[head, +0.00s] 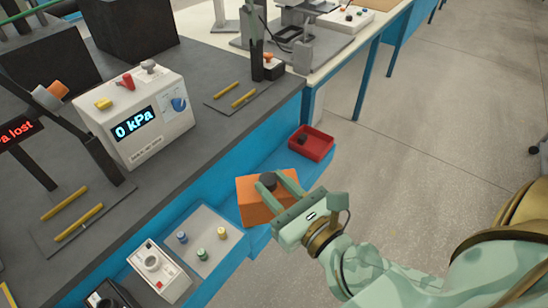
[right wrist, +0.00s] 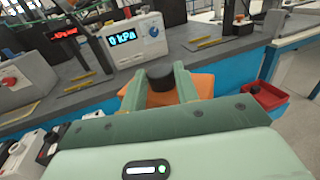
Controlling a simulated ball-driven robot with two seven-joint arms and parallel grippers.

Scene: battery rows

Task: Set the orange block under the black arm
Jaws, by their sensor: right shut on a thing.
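The orange block (head: 255,205) has a black knob (head: 268,181) on top. My right gripper (head: 279,183) is shut on this knob, in front of the bench and just beyond the blue shelf edge. In the right wrist view the knob (right wrist: 160,77) sits between the two green fingers, with the orange block (right wrist: 198,86) below, partly hidden by them. One black arm (head: 88,135) slants over a plate with yellow rails (head: 72,221) at the left. Another black upright (head: 256,45) stands by a second railed plate (head: 238,96) farther back. My left gripper is not in view.
A white gauge box (head: 135,113) reading "0 kPa" stands between the two plates. Below the dark bench top (head: 200,130), a blue shelf holds a grey panel with several coloured knobs (head: 204,255), a white switch box (head: 160,270) and a red tray (head: 312,143).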

